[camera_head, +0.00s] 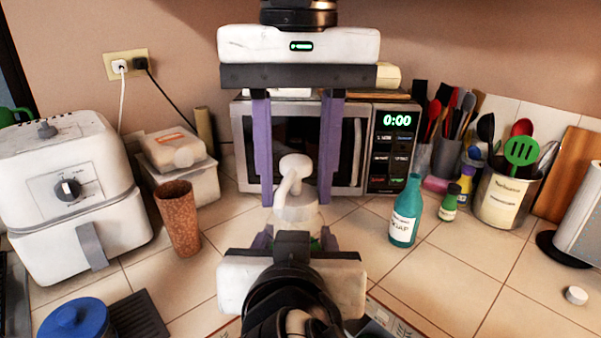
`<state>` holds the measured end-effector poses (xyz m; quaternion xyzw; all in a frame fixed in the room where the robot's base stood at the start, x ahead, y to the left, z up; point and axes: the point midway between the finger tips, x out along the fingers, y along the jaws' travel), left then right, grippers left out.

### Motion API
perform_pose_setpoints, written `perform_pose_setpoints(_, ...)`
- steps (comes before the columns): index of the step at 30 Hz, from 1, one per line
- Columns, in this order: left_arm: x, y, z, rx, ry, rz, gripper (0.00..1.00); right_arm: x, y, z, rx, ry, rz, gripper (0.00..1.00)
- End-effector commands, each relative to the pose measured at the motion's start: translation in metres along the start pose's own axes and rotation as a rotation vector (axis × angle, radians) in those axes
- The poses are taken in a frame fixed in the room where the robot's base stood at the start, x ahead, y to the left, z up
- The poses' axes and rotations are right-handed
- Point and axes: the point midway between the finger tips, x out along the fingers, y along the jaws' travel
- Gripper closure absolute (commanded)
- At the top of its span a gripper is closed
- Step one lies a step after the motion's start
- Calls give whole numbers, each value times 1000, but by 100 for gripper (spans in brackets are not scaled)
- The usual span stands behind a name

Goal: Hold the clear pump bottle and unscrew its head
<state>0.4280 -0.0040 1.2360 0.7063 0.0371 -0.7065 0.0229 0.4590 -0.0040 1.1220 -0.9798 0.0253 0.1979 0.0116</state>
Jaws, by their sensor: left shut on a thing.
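The pump bottle's pale head (295,166) shows in the middle, upright, with its spout bent down to the left. A whitish collar or top part (296,208) shows below it.
A teal bottle (405,212) and a small green bottle (449,202) stand to the right, before utensil holders (505,200). A brown cup (178,218) and an air fryer (70,195) stand left. The microwave (350,150) is behind. Front-right tiles are mostly clear.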

Motion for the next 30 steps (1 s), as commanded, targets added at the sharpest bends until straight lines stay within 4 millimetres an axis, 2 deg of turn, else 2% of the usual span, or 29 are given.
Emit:
perform_pose_setpoints(1,-1,7,2,7,0,20,89,-2,-6,0,-15,3,-19,100)
perform_pose_setpoints(5,0,9,3,-38,-6,22,89,-3,-8,0,-18,3,-23,100)
perform_pose_setpoints(8,0,9,3,-161,-12,23,89,-3,-8,0,-21,3,-26,100)
perform_pose_setpoints(17,-1,8,-1,-786,-9,15,89,-4,-9,0,-21,4,-28,100)
perform_pose_setpoints(30,-3,2,-5,-1776,-5,10,89,-4,-9,0,-20,5,-29,100)
